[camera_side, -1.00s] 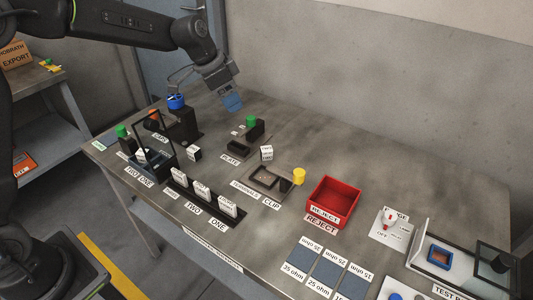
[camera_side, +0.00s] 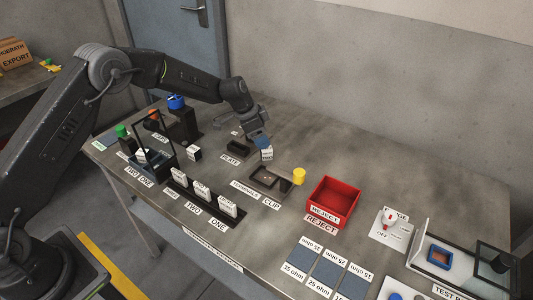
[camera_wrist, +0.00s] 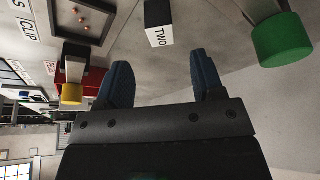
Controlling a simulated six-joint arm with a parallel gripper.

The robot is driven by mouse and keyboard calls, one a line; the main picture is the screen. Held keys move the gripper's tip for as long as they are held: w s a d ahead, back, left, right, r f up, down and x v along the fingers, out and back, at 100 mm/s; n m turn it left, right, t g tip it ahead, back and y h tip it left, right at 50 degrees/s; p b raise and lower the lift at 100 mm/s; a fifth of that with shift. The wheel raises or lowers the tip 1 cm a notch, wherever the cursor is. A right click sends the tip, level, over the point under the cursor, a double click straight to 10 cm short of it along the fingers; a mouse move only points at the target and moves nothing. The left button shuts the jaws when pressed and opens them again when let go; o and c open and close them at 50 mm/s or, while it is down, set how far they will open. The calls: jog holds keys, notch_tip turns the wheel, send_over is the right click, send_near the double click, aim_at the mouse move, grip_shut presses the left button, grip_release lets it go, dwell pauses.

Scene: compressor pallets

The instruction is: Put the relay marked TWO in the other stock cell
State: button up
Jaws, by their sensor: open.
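The relay marked TWO (camera_wrist: 159,27), a small block with a white labelled face and dark sides, stands on the table ahead of my fingertips in the wrist view. In the side view the relay (camera_side: 267,155) sits just below my gripper (camera_side: 262,142), partly covered by it. In the wrist view my gripper (camera_wrist: 160,75) is open and empty, with blue fingertips apart. The stock cells cannot be told for sure. A dark framed holder (camera_side: 155,165) with labels TWO and ONE stands at the left. A black rack (camera_side: 180,190) holding white plates also has TWO and ONE labels.
A clip fixture (camera_side: 265,178) with a yellow knob (camera_side: 299,175) stands near the relay. A green knob (camera_wrist: 283,38) is close on the right in the wrist view. A red reject bin (camera_side: 334,202) lies to the right. The back right of the table is clear.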

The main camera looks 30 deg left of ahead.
aim_at(267, 153)
jog(key=shift+a+x, duration=0.15)
jog(key=shift+x, duration=1.2)
jog(key=shift+a+x, duration=0.15)
jog(key=shift+x, duration=1.2)
jog(key=shift+s+f, duration=0.1)
jog(key=shift+c, duration=0.3)
jog(key=c, duration=1)
